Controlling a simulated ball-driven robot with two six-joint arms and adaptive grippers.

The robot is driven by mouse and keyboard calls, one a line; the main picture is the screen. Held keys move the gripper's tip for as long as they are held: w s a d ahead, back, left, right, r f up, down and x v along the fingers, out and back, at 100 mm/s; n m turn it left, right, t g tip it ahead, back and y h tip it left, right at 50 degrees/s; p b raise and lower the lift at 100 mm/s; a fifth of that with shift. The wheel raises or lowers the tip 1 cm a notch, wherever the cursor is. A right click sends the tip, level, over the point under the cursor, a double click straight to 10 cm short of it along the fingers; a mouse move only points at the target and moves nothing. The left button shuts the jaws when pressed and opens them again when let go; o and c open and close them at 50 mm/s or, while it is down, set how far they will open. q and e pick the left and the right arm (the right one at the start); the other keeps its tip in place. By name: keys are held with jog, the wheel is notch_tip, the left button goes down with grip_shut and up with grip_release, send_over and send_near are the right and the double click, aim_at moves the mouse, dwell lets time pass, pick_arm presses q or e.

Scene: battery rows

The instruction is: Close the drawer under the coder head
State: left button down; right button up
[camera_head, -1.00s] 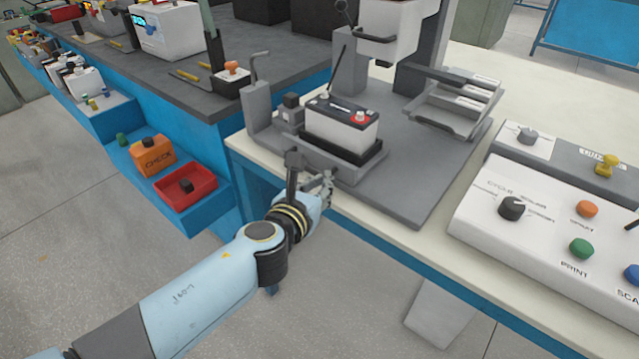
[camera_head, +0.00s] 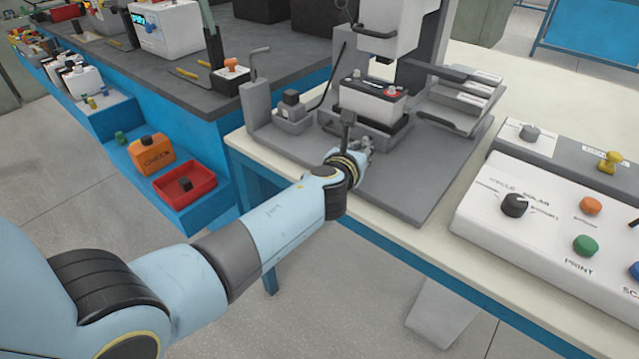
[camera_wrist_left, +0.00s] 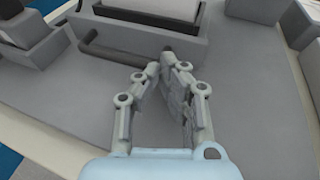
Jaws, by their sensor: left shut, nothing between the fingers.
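The coder head (camera_head: 388,32) is a light grey block on a dark column. The drawer (camera_head: 385,137) is a grey slide with a dark tray, carrying a white battery (camera_head: 370,103) with a dark top and a red terminal. The battery sits below and slightly in front of the head. In the left wrist view the drawer's grey front (camera_wrist_left: 140,27) shows with a dark bar handle (camera_wrist_left: 105,50). My left gripper (camera_head: 366,147) is shut and empty, its fingertips (camera_wrist_left: 168,62) close against the drawer front by the handle's right end. Actual contact is hard to tell. My right gripper is out of view.
The grey base plate (camera_head: 430,190) lies on a cream table. A control box (camera_head: 550,215) with knobs and coloured buttons stands right. Stepped trays (camera_head: 460,105) stand right of the column. A small grey block (camera_head: 291,112) is left of the drawer.

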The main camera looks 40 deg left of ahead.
aim_at(373, 136)
pick_arm(q)
jog(key=w, duration=0.2)
jog(key=w+b, duration=0.1)
jog(key=w, duration=0.1)
jog(key=shift+w+d+f, duration=0.1)
jog(key=shift+w+d, duration=0.05)
jog(key=shift+d, duration=0.05)
jog(key=shift+w, duration=0.15)
jog(key=shift+w+r, duration=0.15)
jog(key=shift+r, duration=0.05)
